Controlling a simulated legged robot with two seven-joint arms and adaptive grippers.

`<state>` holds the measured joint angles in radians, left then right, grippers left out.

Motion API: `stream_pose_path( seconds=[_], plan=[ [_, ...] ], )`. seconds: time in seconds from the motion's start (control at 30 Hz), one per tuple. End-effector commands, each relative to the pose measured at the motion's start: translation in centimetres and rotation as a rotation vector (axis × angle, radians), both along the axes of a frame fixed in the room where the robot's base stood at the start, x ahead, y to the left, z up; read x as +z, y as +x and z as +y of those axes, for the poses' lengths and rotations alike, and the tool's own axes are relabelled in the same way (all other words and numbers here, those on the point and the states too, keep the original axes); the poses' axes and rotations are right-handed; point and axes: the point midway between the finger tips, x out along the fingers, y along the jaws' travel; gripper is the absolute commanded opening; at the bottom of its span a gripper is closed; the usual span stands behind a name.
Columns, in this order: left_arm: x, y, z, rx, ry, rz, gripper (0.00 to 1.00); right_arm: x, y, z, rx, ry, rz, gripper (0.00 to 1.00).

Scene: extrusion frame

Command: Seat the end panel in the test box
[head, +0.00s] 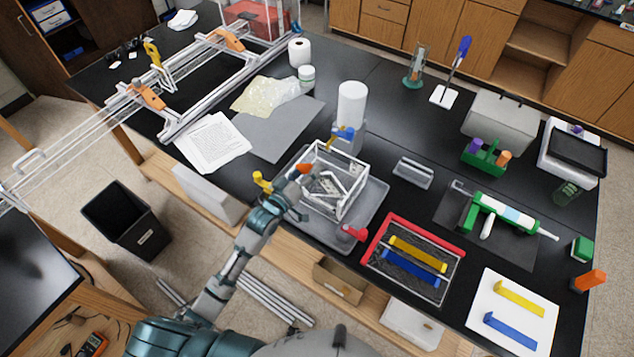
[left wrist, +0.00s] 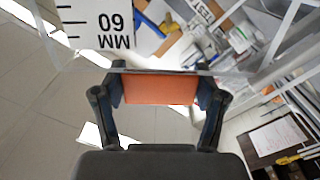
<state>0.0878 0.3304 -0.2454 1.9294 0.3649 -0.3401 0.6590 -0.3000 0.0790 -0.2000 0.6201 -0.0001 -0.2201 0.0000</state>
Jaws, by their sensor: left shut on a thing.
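The test box (head: 349,208) is a clear, open-topped box with pale edges, standing on a grey tray (head: 369,218). My left gripper (head: 302,179) is at the box's left side, shut on an orange block (head: 305,168). In the left wrist view my left gripper (left wrist: 160,92) has the orange block (left wrist: 160,89) between its two fingers. The block appears to be a grip on a clear sheet, likely the end panel, whose outline is hard to make out. I cannot tell whether the panel touches the box. My right gripper is not in view.
A yellow clamp (head: 262,182), a blue clamp (head: 345,133) and a red clamp (head: 352,233) are around the tray. A white cylinder (head: 351,104) stands behind the box. A red-rimmed tray (head: 454,253) with yellow and blue strips lies to the right.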

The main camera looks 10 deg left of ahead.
Motion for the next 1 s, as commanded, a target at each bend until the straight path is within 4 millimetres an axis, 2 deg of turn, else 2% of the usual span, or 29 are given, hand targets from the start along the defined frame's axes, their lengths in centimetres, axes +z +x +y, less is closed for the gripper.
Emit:
stream_pose_path(
  seconds=[0.27, 0.37, 0.57, 0.77, 1.0],
  plan=[
    [0.2, 0.0, 0.0, 0.0, 0.0, 0.001, 0.23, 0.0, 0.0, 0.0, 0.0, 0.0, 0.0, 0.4],
    [0.9, 0.0, 0.0, 0.0, -0.001, -0.002, 0.23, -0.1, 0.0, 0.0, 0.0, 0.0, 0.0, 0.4],
    [3.6, 0.0, 0.0, 0.001, -0.002, -0.004, 0.23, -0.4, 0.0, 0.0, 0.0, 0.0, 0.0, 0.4],
    [3.8, -4.2, -1.1, -0.001, -0.003, 0.0, 0.23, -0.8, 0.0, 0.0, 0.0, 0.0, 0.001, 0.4],
    [4.4, -10.7, -2.8, 0.001, -0.004, 0.002, 0.23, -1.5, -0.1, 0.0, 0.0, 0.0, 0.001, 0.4]
  ],
)
